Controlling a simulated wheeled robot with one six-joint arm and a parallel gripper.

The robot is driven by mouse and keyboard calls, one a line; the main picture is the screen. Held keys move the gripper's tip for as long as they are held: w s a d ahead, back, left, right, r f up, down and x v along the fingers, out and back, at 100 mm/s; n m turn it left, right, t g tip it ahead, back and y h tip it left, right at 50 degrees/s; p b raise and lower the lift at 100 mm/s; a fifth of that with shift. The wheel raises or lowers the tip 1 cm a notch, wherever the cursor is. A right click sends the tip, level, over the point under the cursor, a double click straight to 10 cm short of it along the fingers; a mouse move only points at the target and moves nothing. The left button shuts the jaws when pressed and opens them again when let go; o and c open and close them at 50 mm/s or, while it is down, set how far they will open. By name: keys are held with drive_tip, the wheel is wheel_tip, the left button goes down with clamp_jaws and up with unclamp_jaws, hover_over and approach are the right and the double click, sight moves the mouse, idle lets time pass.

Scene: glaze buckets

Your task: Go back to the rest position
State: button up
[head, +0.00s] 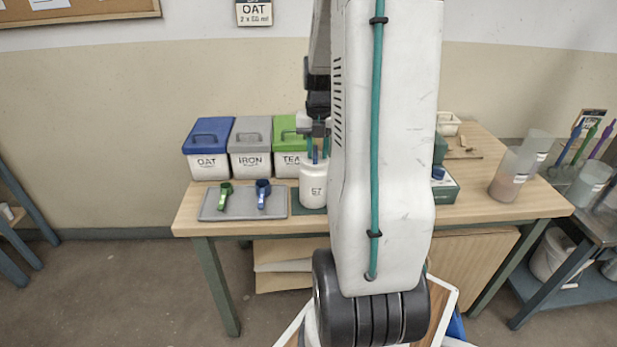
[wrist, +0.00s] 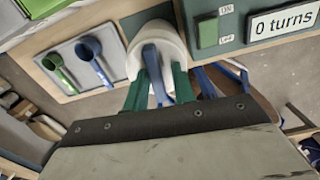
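My gripper (head: 318,148) is above the white jar marked 57 (head: 313,190), pointing down. Its two teal fingers stand on either side of a blue upright handle (wrist: 153,70), with narrow gaps showing in the wrist view, so it looks open. The handle rises from the mouth of the jar, which also shows in the wrist view (wrist: 172,38). My arm hides part of the bench to the right of the jar.
OAT (head: 208,165), IRON (head: 250,163) and green-lidded TEA bins stand behind. A grey tray (head: 225,211) holds a green scoop (head: 226,193) and a blue scoop (head: 262,194). A green device (wrist: 208,30) reads "0 turns". Cloudy beakers (head: 508,180) stand right.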

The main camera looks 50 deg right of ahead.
drive_tip(key=shift+o, duration=0.8)
drive_tip(key=shift+d+r, duration=1.1)
drive_tip(key=shift+d, duration=0.05)
drive_tip(key=r, duration=0.2)
drive_tip(key=a+r, duration=0.2)
drive_tip(key=r, duration=0.1)
drive_tip(key=shift+s+a+r, duration=0.1)
drive_tip(key=shift+a+r, duration=0.15)
drive_tip(key=shift+r, duration=0.05)
